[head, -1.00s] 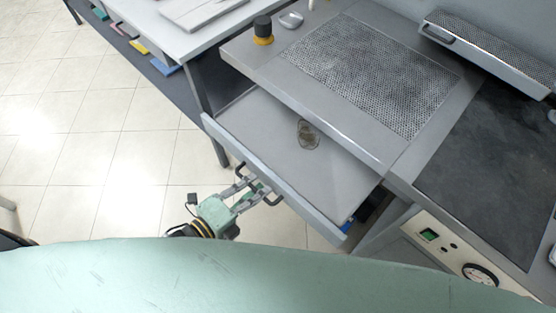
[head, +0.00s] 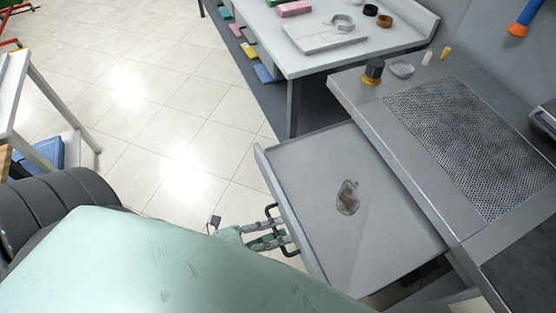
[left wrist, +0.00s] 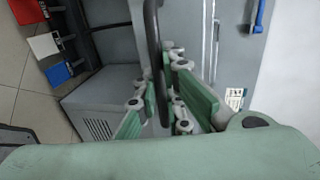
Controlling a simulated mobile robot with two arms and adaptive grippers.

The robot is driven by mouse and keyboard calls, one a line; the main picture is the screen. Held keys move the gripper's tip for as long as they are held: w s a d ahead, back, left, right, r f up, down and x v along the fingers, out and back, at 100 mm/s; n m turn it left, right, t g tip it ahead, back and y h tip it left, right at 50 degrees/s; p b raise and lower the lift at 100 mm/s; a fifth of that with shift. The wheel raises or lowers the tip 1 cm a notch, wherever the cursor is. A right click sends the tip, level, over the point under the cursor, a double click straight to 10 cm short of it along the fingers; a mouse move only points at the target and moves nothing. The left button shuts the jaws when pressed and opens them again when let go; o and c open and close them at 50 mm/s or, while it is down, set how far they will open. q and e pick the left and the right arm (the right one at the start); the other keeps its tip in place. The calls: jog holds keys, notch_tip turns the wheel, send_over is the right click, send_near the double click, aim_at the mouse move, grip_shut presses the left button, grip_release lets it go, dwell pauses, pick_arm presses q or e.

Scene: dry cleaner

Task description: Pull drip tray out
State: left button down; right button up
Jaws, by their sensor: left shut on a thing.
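The drip tray (head: 325,185) is a flat grey drawer-like tray. It sticks well out from under the grey worktop, with a dark wet stain on its floor. Its front has a dark handle (head: 271,211). My left gripper (head: 283,239) is at the tray's front and shut on this handle. In the left wrist view the handle (left wrist: 152,60) runs as a dark bar between the green fingers (left wrist: 165,105). My right gripper is not in view.
The worktop has a perforated plate (head: 455,140), a dark bottle with a yellow base (head: 373,72) and a small dish (head: 401,68). A white table (head: 310,55) stands beyond the tray. Tiled floor (head: 165,130) is open to the left.

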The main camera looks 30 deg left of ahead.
pick_arm(q)
jog(key=c, duration=2.1)
grip_release()
jog(key=v, duration=1.2)
jog(key=shift+f, duration=0.15)
